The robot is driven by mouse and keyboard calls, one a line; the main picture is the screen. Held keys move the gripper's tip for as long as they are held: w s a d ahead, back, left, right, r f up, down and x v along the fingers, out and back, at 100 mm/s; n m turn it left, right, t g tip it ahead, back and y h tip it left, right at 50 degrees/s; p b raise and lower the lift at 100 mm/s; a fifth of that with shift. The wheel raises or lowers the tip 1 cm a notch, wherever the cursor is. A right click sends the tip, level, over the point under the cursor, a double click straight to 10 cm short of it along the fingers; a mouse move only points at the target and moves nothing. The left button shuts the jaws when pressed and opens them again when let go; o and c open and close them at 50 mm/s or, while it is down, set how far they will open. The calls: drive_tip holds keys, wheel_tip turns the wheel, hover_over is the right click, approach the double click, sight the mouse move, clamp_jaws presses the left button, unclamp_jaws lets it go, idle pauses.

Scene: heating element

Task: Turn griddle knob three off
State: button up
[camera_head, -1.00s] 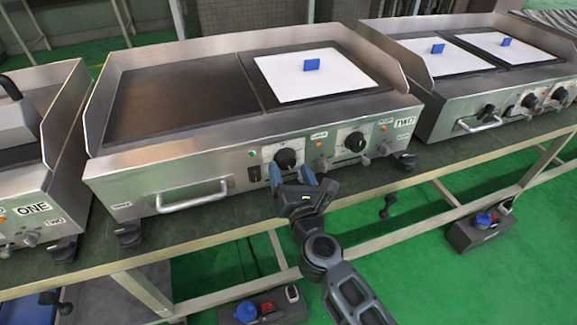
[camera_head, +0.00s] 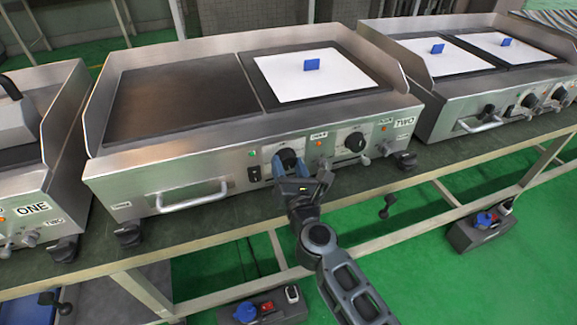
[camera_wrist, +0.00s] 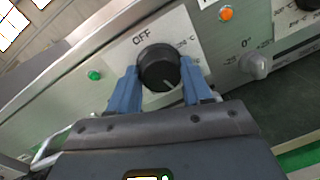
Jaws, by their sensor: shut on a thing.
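The middle griddle (camera_head: 185,155) has two black knobs on its front panel. My gripper (camera_head: 290,165) is at the left one of these, its blue fingers shut on it. In the wrist view this black knob (camera_wrist: 159,66) sits between the two blue fingers, one on each side. A white dial plate (camera_wrist: 178,25) behind it is marked OFF above the knob, to the left. A pale mark on the knob points down, slightly right, away from OFF. The other black knob (camera_head: 355,142) stands to the right. Small panel labels are hard to read.
A metal handle (camera_head: 192,197) sticks out left of the gripped knob. A green light (camera_wrist: 94,75), an orange light (camera_wrist: 226,13) and a small grey lever (camera_wrist: 256,65) are nearby. Other griddles stand left and right.

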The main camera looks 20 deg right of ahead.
drive_tip(key=shift+c, duration=0.9)
